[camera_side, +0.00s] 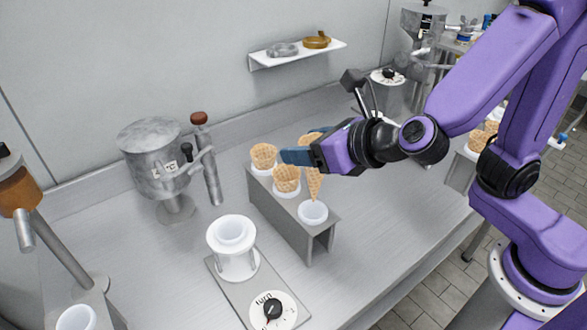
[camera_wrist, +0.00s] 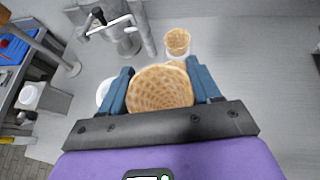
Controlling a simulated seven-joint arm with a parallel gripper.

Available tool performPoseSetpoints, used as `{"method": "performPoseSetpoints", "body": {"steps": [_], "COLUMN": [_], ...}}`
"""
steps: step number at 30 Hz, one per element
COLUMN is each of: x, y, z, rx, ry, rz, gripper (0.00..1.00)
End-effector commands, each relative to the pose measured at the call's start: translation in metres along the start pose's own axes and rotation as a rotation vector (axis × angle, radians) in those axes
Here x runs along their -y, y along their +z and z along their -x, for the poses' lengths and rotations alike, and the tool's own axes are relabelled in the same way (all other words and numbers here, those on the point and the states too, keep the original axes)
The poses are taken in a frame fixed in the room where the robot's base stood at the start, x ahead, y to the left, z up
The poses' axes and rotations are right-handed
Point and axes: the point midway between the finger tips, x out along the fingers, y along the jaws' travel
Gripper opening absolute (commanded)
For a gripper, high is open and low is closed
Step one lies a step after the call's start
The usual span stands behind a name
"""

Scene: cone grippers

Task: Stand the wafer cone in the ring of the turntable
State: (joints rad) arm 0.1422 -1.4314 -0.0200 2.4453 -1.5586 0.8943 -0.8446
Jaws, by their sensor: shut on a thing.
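The wafer cone (camera_side: 314,184) is upright, point down, between the blue fingers of my gripper (camera_side: 304,147). Its tip is at or just above the empty front white ring of the grey cone rack; I cannot tell whether it is inside that ring. In the wrist view the cone's wide mouth (camera_wrist: 160,88) fills the space between the fingers of my gripper (camera_wrist: 163,86). The turntable's white ring (camera_side: 232,231) is empty and stands to the left of the rack, on a plate with a "turn" dial (camera_side: 272,309).
The grey rack (camera_side: 281,220) also holds a middle cone (camera_side: 286,179) and a back cone (camera_side: 264,155), close to my gripper. A metal machine (camera_side: 158,158) with a lever stands at the left. A wall shelf (camera_side: 297,55) is behind. Bare counter lies right of the rack.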

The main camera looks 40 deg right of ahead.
Motion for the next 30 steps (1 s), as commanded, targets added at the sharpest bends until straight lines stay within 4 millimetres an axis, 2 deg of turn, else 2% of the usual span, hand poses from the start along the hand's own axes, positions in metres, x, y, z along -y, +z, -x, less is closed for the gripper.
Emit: {"method": "performPoseSetpoints", "body": {"steps": [1, 9, 30], "x": [0.000, 0.000, -0.108], "y": [0.011, 0.059, 0.089], "z": [0.006, 0.033, -0.024], "rx": [0.004, 0.002, 0.016], "ry": [0.005, 0.004, 0.275], "rz": [-0.010, -0.010, 0.130], "gripper": [0.50, 0.50, 0.50]}}
